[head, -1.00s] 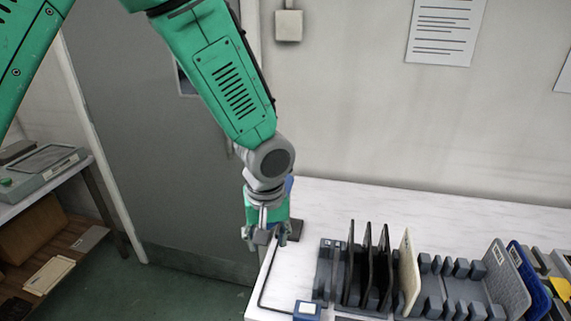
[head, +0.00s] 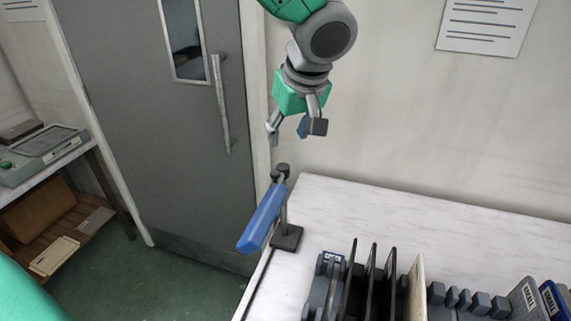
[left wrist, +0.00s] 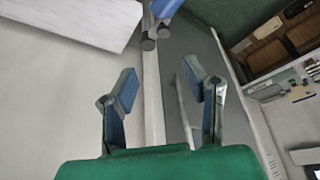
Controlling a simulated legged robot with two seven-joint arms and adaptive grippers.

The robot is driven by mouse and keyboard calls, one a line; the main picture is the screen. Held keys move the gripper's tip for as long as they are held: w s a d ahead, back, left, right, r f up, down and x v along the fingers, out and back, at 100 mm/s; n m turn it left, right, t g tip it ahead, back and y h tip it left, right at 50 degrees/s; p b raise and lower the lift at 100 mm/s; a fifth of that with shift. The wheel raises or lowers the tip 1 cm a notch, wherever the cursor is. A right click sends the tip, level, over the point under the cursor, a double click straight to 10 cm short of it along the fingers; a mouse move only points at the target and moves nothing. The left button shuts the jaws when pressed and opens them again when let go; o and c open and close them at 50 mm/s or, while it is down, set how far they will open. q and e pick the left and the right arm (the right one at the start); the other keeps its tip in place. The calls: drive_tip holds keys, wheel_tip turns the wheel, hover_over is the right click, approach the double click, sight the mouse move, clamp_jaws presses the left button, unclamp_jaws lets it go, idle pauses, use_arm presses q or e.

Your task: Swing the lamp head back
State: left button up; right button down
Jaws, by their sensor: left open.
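The lamp stands at the table's back left corner in the head view, with a dark base (head: 287,238) and a thin dark post (head: 283,212). Its blue lamp head (head: 262,218) slants down to the lower left, over the table's left edge. The lamp head also shows, cut off, at the top of the left wrist view (left wrist: 168,8), beside dark round knobs (left wrist: 150,43). My left gripper (head: 294,130) is open and empty above the lamp, apart from it. Its spread fingers show in the left wrist view (left wrist: 160,83). My right gripper is not in view.
Dark upright panels (head: 371,285) stand in a grey rack right of the lamp. A cream panel (head: 418,285) and blue-grey panels (head: 527,298) stand farther right. The white tabletop (head: 345,205) behind them is clear. A grey door (head: 160,150) is at left.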

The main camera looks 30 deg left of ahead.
sight(276, 173)
use_arm(q)
drive_tip(key=x, duration=0.6)
drive_tip(key=p+x, duration=0.1)
drive_tip(key=x, duration=0.5)
drive_tip(key=shift+s+a+f, duration=0.15)
drive_tip(key=shift+a+f, duration=0.15)
drive_tip(key=shift+f, duration=0.25)
clamp_jaws()
